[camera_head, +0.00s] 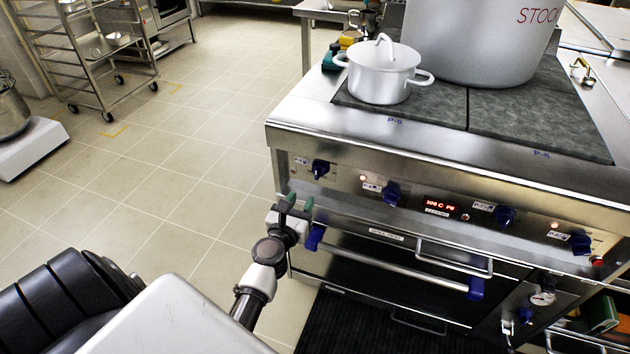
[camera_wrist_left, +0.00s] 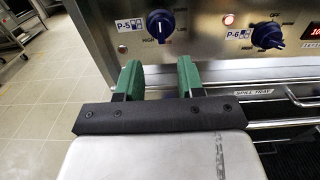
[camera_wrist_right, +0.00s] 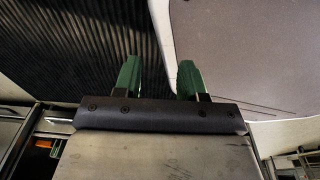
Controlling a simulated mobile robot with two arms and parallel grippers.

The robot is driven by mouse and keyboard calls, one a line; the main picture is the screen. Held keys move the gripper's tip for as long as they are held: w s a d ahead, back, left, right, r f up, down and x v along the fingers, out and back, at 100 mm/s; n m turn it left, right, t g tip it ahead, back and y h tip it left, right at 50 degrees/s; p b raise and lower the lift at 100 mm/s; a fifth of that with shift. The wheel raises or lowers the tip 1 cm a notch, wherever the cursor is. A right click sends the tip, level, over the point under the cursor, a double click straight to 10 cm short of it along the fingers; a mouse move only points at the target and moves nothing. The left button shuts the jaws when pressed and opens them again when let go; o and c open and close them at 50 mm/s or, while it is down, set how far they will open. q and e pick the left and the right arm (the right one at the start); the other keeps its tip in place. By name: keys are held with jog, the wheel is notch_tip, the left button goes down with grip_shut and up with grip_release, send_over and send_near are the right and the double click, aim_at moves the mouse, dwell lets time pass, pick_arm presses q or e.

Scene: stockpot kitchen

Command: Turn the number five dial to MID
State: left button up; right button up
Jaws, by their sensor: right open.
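My right gripper (camera_wrist_right: 158,75) is open and empty in the right wrist view, away from the dials.
The P-6 dial (camera_wrist_left: 268,35) is to the right of the P-5 dial. More knobs and a red display (camera_head: 440,207) continue along the panel. An oven handle (camera_head: 390,266) juts out below. A white pot (camera_head: 383,75) and a large stockpot (camera_head: 480,45) stand on top.

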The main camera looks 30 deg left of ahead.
aim_at(316, 175)
pick_arm(q)
jog(key=x, duration=0.9)
jog(key=shift+f+b, duration=0.1)
jog(key=shift+b, duration=0.3)
jog(key=shift+w, duration=0.5)
pick_arm(e)
jog(key=w, duration=0.2)
jog(key=r, duration=0.1)
jog(key=shift+w+a, duration=0.3)
jog(key=shift+w, duration=0.1)
pick_arm(q)
grip_shut()
